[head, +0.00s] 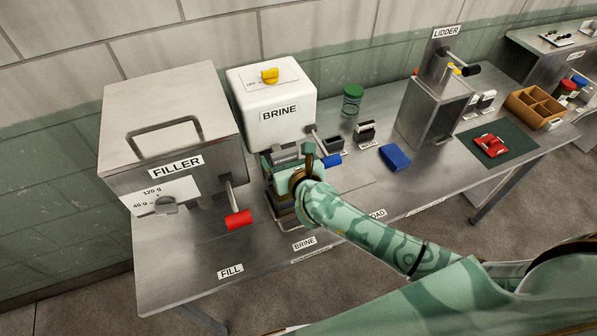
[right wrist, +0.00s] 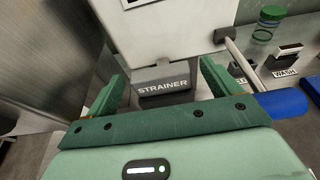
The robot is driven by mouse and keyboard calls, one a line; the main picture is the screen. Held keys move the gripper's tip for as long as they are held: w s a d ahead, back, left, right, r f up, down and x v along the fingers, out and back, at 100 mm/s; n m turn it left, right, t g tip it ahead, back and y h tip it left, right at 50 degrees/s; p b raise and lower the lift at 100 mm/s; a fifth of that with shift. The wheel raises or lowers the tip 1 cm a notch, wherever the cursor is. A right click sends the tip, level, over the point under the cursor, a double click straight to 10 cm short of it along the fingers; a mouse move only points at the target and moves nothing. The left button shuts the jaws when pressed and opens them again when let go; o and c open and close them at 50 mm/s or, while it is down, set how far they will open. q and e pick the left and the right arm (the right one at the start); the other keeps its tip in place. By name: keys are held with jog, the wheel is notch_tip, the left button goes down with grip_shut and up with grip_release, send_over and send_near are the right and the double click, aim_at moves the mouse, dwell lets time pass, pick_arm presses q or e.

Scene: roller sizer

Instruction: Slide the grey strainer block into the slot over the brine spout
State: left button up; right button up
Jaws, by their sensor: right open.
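The grey strainer block (right wrist: 163,84), labelled STRAINER, sits under the front lower edge of the white BRINE box (head: 272,108). It also shows in the head view (head: 286,155), partly covered by my gripper. My right gripper (right wrist: 160,88) is open, with one green finger on each side of the block and visible gaps between. In the head view my right gripper (head: 292,168) is in front of the BRINE box. The brine spout and the slot are hidden, so I cannot tell how deep the block sits. My left gripper is not in view.
The FILLER box (head: 172,125) with its red-handled lever (head: 238,219) stands at left. The blue lever handle (head: 329,161) is just right of my gripper. A blue block (head: 395,157), small dark blocks, a green-lidded jar (head: 352,98) and the LIDDER (head: 435,105) stand farther right.

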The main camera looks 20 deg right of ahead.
jog(key=v, duration=1.5)
jog(key=shift+b, duration=0.35)
jog(key=shift+w, duration=0.1)
